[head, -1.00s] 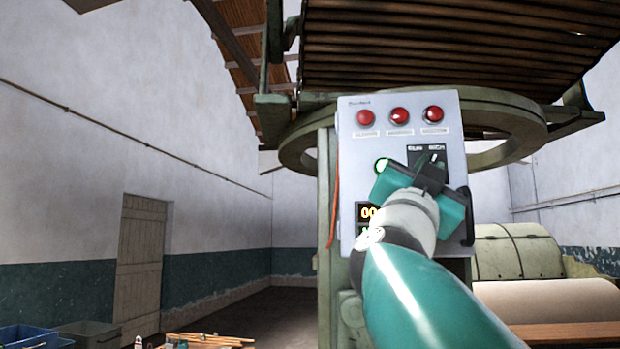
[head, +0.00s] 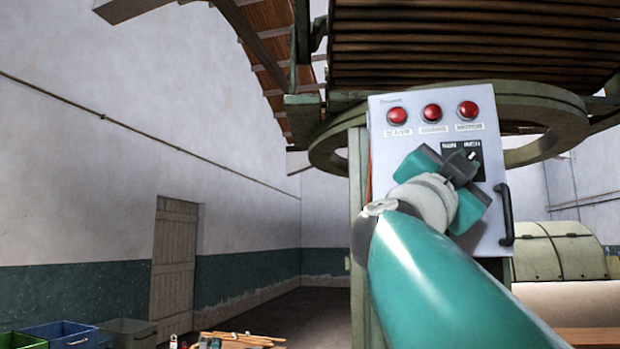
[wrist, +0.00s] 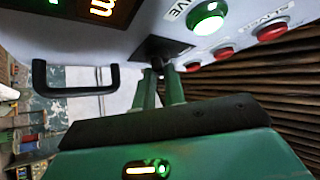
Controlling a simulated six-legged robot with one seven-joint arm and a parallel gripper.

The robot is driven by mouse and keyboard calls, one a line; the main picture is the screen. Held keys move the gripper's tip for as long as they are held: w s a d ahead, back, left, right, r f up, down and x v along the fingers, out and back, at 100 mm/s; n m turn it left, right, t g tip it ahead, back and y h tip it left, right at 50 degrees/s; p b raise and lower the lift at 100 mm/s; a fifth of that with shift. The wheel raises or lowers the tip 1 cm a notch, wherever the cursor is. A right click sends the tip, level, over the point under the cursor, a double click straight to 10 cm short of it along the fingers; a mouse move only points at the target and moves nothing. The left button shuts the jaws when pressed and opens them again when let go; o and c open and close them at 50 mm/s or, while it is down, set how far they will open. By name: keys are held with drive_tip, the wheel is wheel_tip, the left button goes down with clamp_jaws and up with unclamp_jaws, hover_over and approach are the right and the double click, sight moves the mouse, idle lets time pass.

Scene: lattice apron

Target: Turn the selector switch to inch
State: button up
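The selector switch (head: 472,157) sits on a black plate on the grey control panel (head: 487,240), below the red lamps. The plate has two labels along its top, blurred now. A pale mark on the knob shows near the right label. My gripper (head: 459,168) is at the plate and covers its lower left part. In the wrist view, my gripper's two fingers (wrist: 160,80) nearly meet at the black plate (wrist: 160,47), with the dark knob between their tips. The fingers look closed on the knob, most of which they hide.
Three red lamps (head: 432,112) line the panel's top. A black handle (head: 506,215) sticks out at its right edge. A lit green button (wrist: 208,18) and a digital display (wrist: 100,8) are close to the fingers. A round green frame (head: 540,100) stands behind the panel.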

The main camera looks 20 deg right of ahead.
drive_tip(key=o, duration=0.4)
drive_tip(key=shift+o, duration=0.2)
drive_tip(key=v, duration=1.3)
drive_tip(key=shift+s+a+f, duration=0.15)
drive_tip(key=shift+a+f, duration=0.05)
drive_tip(key=shift+a, duration=0.15)
